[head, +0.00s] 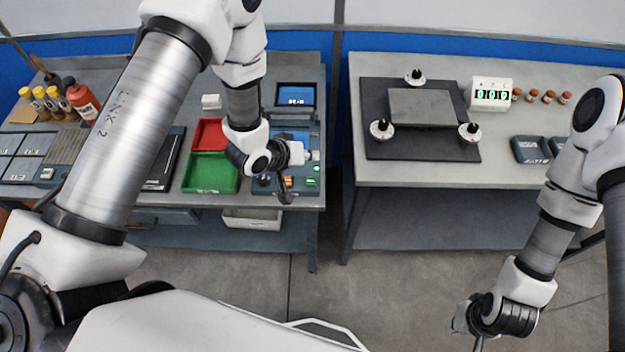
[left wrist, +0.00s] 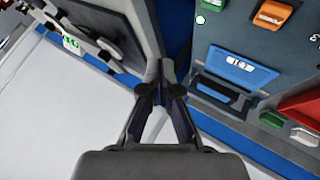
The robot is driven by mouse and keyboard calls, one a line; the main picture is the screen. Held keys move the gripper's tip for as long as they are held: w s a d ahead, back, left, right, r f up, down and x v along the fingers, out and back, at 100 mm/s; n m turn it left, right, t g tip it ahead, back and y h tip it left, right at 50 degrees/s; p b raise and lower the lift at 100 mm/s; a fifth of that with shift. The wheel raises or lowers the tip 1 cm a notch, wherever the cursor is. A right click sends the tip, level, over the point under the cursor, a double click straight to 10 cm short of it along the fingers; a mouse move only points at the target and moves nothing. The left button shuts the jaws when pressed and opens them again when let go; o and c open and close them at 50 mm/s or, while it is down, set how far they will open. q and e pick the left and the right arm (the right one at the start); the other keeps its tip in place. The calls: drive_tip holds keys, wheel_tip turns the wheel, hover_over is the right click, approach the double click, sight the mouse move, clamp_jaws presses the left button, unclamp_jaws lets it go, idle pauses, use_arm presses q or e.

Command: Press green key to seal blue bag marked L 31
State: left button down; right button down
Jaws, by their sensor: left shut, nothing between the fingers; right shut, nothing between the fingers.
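A green key (head: 313,182) sits at the front right corner of the blue-grey sealing unit (head: 268,187) on the left bench; a green key also shows at the top of the left wrist view (left wrist: 212,4). My left gripper (head: 285,199) is shut and empty over the front of the unit, left of the green key. It shows shut in the left wrist view (left wrist: 160,68). My right gripper (head: 468,330) is shut and empty, low at right.
A red tray (head: 209,134) and green tray (head: 211,174) stand left of the unit. The right bench (head: 400,177) holds a dark plate with knobs and a counter (head: 491,94). A gap separates the benches.

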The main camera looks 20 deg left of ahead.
sight(309, 181)
use_arm(q)
wheel_tip(309, 181, down, 8)
drive_tip(key=b, duration=0.5)
drive_tip(key=shift+a+r, duration=0.1)
drive_tip(key=shift+r, duration=0.15)
drive_tip(key=shift+f, duration=0.2)
drive_tip(key=shift+s+a, duration=0.1)
idle(0.6)
drive_tip(key=shift+f+b, duration=0.4)
drive_tip(key=shift+b, duration=0.05)
drive_tip(key=shift+f+b, duration=0.35)
drive_tip(key=shift+f, duration=0.05)
idle(0.4)
idle(0.3)
drive_tip(key=shift+r+p, duration=0.75)
drive_tip(key=shift+r, duration=0.15)
